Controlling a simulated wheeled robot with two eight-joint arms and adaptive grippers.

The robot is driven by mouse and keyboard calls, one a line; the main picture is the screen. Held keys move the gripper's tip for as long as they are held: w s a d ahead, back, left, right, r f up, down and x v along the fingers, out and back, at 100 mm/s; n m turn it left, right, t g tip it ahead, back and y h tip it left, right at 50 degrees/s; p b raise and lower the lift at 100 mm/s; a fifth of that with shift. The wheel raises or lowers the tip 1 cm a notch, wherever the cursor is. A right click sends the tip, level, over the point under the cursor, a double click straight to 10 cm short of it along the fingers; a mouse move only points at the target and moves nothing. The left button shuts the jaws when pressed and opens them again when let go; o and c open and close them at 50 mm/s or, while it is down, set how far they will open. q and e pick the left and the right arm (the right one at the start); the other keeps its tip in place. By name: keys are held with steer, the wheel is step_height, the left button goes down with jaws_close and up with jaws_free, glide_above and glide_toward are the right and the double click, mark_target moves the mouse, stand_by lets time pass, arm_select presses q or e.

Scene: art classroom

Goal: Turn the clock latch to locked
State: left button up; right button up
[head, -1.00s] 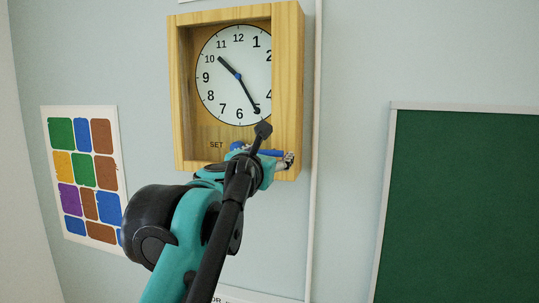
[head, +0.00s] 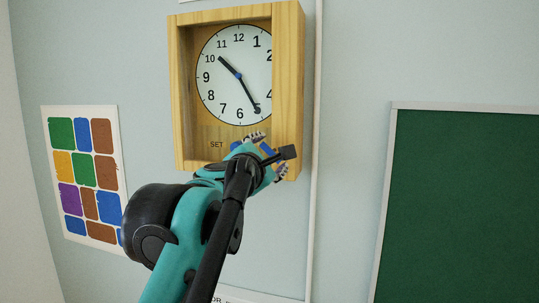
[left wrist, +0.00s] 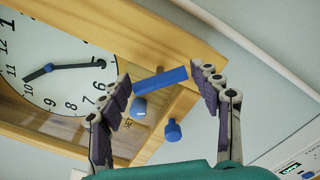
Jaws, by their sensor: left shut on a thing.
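The wooden wall clock (head: 291,90) hangs on the wall, with a white dial (head: 225,95) and a SET label (head: 216,145) low on its face. The blue latch bar (left wrist: 160,80) is at the clock's lower part in the left wrist view. In the head view, part of the blue latch (head: 268,148) shows between my fingers and tilts down to the right. My left gripper (head: 269,154) is shut on the bar, one finger at each end in the left wrist view (left wrist: 163,92). The locked mark is not visible. My right gripper is out of view.
Two small blue knobs, one (left wrist: 138,107) nearer the dial and one (left wrist: 173,130) farther out, stand close to my fingers. A colour chart (head: 82,172) hangs left, a green board (head: 465,200) right. A white strip (head: 316,130) runs close beside the clock.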

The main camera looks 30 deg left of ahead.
arm_select(q)
steer(key=m, duration=0.4)
steer(key=shift+m, duration=0.3)
steer(key=m, duration=0.4)
steer(key=shift+m, duration=0.4)
steer(key=o, duration=1.1)
steer(key=v, duration=1.1)
steer(key=shift+s+d, duration=0.2)
steer(key=shift+s, duration=0.2)
